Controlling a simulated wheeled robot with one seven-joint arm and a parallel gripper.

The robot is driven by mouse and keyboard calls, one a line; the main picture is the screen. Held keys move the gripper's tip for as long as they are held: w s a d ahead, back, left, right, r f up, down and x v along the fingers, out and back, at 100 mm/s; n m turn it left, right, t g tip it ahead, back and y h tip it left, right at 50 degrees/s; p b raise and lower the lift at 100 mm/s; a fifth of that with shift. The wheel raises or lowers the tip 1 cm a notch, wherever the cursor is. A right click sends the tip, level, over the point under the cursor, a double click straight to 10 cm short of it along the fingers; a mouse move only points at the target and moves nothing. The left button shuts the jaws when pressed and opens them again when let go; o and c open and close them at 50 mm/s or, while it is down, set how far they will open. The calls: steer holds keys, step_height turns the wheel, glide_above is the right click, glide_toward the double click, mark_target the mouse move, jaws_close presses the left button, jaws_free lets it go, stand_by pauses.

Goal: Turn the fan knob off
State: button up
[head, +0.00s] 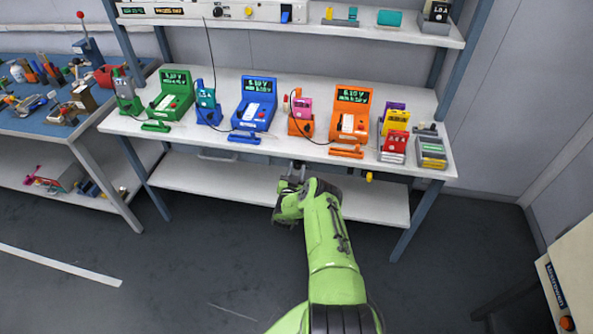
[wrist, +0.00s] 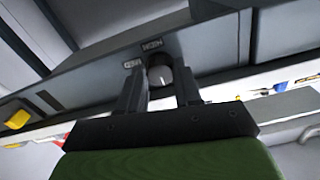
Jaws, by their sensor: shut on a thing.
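The fan knob (wrist: 159,74) is a small round dark knob with a light mark. It sits on a grey panel face in the wrist view, below small labels (wrist: 146,52) that appear turned over and are hard to read. My gripper (wrist: 159,88) has one dark finger on each side of the knob and is shut on it. In the head view my gripper (head: 295,172) is at the front edge of the workbench (head: 215,143), near its middle. The knob is too small or hidden to make out there.
A yellow knob (head: 368,177) sits under the bench's front edge, right of my gripper. Green (head: 172,92), blue (head: 253,103) and orange (head: 351,111) testers stand on the bench above. A blue-topped bench (head: 50,125) with tools is at the left. The floor in front is clear.

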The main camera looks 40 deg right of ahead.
steer(key=shift+a+f, duration=0.1)
steer(key=shift+f, duration=0.05)
steer(key=o, duration=1)
steer(key=shift+o, duration=0.2)
steer(key=shift+s, duration=0.1)
steer(key=p+v, duration=0.5)
steer(key=v, duration=1)
steer(key=shift+s+a, duration=0.15)
steer(key=shift+a, duration=0.1)
